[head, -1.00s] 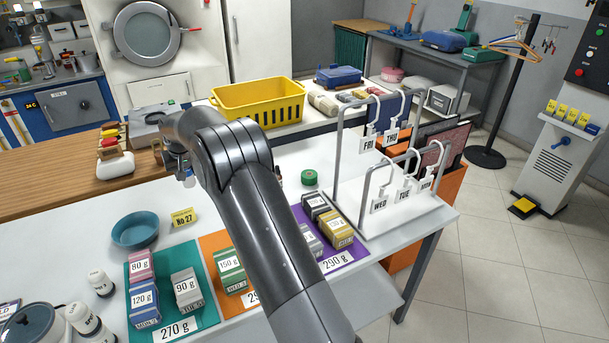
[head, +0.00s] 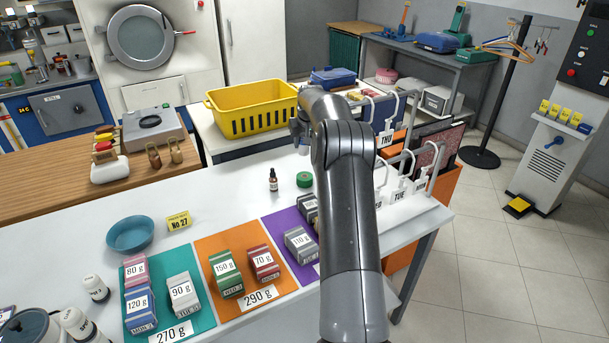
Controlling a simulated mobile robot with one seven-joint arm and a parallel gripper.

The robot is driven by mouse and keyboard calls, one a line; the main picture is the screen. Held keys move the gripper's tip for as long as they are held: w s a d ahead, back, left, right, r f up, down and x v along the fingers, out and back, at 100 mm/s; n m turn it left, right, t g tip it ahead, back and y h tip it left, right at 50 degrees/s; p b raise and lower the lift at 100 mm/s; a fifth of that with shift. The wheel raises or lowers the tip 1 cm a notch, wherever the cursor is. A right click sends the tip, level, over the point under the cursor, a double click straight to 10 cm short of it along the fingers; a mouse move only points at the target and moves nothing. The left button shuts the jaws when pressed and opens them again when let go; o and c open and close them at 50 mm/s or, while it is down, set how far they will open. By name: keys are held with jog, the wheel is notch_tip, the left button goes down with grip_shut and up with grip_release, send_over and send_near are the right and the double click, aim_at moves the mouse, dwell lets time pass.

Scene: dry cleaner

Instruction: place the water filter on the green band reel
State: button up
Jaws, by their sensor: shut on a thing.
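The green band reel (head: 305,180) is a small round green thing lying flat on the white counter, just left of my arm. My gripper (head: 299,130) shows only in part at the left edge of my arm, above the counter and beyond the reel in the picture. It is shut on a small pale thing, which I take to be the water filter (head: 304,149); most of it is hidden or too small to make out. The filter and the reel appear apart.
A small dark dropper bottle (head: 273,181) stands left of the reel. A hanger rack (head: 408,160) with day tags is on the right, partly behind my arm. A yellow basket (head: 252,108) sits behind. Weight-marked boxes stand on coloured mats in front.

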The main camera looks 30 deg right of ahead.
notch_tip(320, 180, down, 10)
jog(key=shift+d+r, duration=0.1)
dwell(0.4)
jog(key=o, duration=1)
